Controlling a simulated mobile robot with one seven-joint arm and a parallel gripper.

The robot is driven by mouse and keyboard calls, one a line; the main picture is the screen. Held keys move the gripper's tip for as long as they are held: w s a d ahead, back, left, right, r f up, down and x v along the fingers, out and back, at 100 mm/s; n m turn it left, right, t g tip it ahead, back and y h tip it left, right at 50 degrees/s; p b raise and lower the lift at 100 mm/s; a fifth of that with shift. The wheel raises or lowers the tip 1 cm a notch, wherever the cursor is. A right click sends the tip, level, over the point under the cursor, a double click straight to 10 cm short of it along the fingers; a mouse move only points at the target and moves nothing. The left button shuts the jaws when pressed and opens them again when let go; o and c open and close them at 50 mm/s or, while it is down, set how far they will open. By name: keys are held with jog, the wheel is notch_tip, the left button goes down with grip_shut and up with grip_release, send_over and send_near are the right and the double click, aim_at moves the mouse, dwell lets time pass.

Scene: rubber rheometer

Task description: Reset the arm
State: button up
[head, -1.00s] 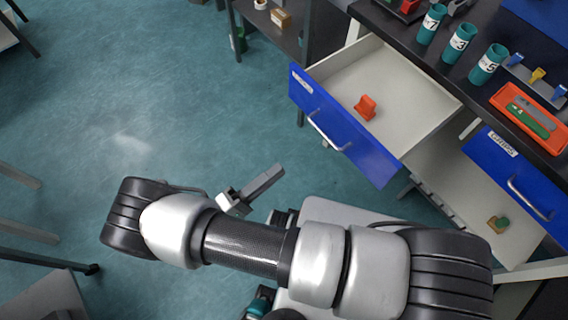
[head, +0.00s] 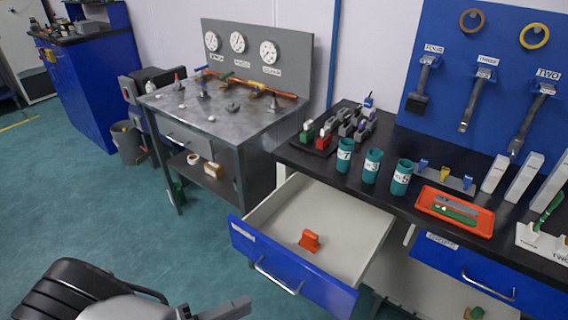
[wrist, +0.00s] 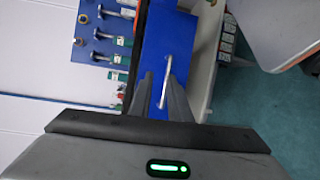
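My arm shows at the bottom left of the head view, with its dark and silver links folded low in front of my body. A grey part of my gripper (head: 225,309) shows at the bottom edge, apart from the open drawer (head: 290,272). In the wrist view, the two dark fingers of my gripper (wrist: 160,78) stand apart with nothing held between them. Beyond them are a blue drawer front (wrist: 168,45) and its metal handle (wrist: 165,82), seen sideways. Most of my arm is outside the head view.
The open drawer holds an orange block (head: 310,240) and juts out near my arm. The black bench (head: 330,165) carries teal cups (head: 372,166) and an orange tray (head: 455,211). A metal table (head: 225,115) with gauges stands behind. Floor at the left (head: 80,205) is clear.

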jog(key=w+d+r+m+g+y, duration=0.2)
jog(key=d+r+g+y, duration=0.1)
jog(key=d+r+g, duration=0.4)
jog(key=w+d+r+m+g+y, duration=0.25)
jog(key=d+r+y, duration=0.2)
jog(key=r, duration=0.45)
jog(key=s+d+r+m+t+y, duration=0.1)
jog(key=s+d+r+t+y, duration=0.2)
jog(key=d+r, duration=0.45)
jog(key=s+d+r+m+t+y, duration=0.2)
jog(key=d+r+t+y, duration=0.2)
jog(key=d+r, duration=0.3)
notch_tip(320, 180, up, 16)
jog(key=a+p, duration=0.1)
jog(key=p, duration=1.4)
jog(key=shift+g+p, duration=0.35)
jog(key=shift+p, duration=0.05)
jog(key=shift+h, duration=0.25)
